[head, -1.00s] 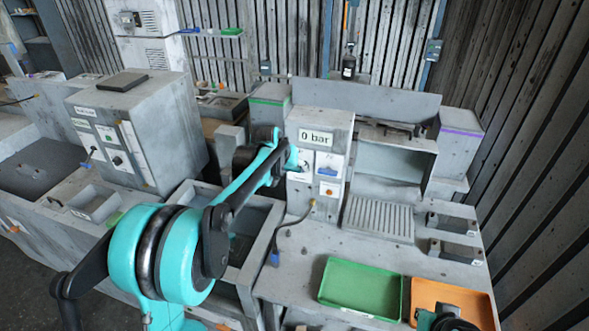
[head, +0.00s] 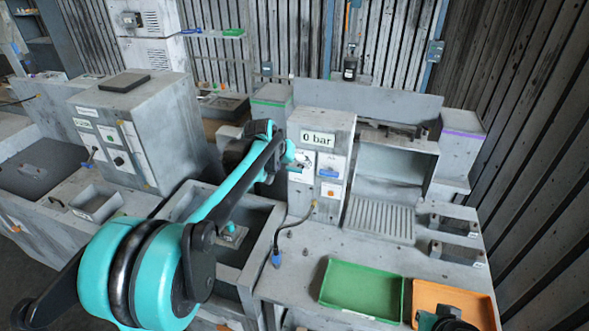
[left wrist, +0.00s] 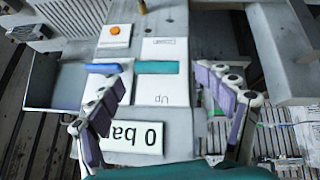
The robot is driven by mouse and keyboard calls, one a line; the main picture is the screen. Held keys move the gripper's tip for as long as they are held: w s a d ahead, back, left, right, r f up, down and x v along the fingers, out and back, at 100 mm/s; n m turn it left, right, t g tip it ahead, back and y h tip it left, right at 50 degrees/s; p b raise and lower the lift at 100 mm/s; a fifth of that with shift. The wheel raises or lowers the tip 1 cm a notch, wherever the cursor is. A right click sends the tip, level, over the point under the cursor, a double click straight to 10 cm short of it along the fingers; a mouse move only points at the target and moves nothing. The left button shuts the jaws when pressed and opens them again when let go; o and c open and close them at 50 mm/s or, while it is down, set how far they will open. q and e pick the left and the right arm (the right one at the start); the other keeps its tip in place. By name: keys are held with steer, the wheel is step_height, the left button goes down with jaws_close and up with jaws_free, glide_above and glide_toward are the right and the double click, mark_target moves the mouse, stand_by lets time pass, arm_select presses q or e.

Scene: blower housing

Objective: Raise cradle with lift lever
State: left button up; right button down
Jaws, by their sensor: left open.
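The teal bar handle of the lift lever (left wrist: 158,67) sits on a white panel marked "Up" in the left wrist view, which shows the panel upside down. My left gripper (left wrist: 163,78) is open, its fingers on either side of that handle, with no clear contact. In the head view my left gripper (head: 298,161) is at the left panel of the grey control box (head: 320,122), below its "0 bar" sign (head: 317,138), and largely covers the lever. I cannot pick out the cradle with certainty.
Beside the lever are a blue handle (left wrist: 103,68) and an orange button (left wrist: 115,30). A hose (head: 292,225) runs down in front of the box. A green tray (head: 362,290) and an orange tray (head: 470,296) lie at the front right. A grey cabinet (head: 150,110) stands left.

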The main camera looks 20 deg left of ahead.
arm_select(q)
steer(key=v, duration=0.7)
steer(key=shift+s+r, duration=0.3)
steer(key=shift+a, duration=0.1)
steer(key=s+d+f+b, duration=0.2)
steer(key=s+f+b, duration=0.4)
steer(key=s+f, duration=0.6)
steer(key=s+d+f+m+y+b, duration=0.1)
steer(key=s+d+f+b, duration=0.1)
steer(key=s+f+b, duration=0.5)
steer(key=s+f, duration=0.6)
steer(key=s, duration=0.5)
steer(key=shift+d, duration=0.35)
steer(key=shift+s+f, duration=0.1)
